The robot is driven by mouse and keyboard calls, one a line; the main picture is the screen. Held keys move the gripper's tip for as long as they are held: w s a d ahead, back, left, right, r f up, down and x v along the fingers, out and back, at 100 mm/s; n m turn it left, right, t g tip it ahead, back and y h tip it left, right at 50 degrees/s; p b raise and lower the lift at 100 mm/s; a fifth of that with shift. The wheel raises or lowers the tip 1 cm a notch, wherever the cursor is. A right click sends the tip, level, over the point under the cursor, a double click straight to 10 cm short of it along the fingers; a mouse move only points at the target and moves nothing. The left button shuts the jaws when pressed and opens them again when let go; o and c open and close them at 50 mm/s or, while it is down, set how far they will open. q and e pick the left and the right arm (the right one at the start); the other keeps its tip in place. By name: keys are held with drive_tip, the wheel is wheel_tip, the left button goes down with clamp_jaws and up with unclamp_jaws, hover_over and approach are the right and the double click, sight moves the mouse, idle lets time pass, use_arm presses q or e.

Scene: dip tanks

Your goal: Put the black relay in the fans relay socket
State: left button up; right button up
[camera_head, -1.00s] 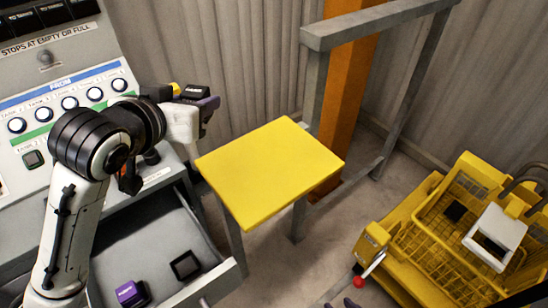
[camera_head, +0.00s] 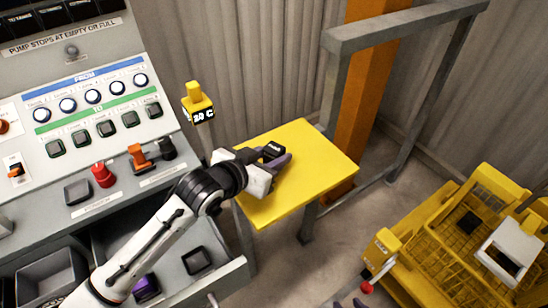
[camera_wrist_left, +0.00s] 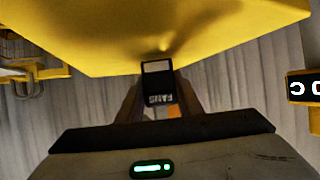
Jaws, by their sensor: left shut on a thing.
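My left gripper (camera_head: 277,160) is shut on the black relay (camera_head: 271,150) and holds it over the yellow tabletop (camera_head: 305,165). In the left wrist view the black relay (camera_wrist_left: 157,82) is between the fingers, with upside-down white FANS lettering and a pale-edged end towards the yellow surface. I cannot tell whether it touches that surface. A small dark part of my right gripper (camera_head: 352,303) shows at the bottom edge of the head view; its opening is unclear. I cannot make out the fans relay socket.
An open drawer (camera_head: 228,277) holds a purple block (camera_head: 146,287) and a black square frame (camera_head: 197,260). The control panel (camera_head: 100,95) stands at left, with a yellow post display (camera_head: 198,105) beside it. A grey rail frame (camera_head: 400,35) and yellow basket rig (camera_head: 460,235) stand right.

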use_arm(q)
drive_tip(key=shift+f, duration=0.4)
drive_tip(key=shift+f, duration=0.1)
drive_tip(key=o, duration=1.1)
drive_tip(key=shift+f, duration=0.1)
drive_tip(key=shift+c, duration=0.2)
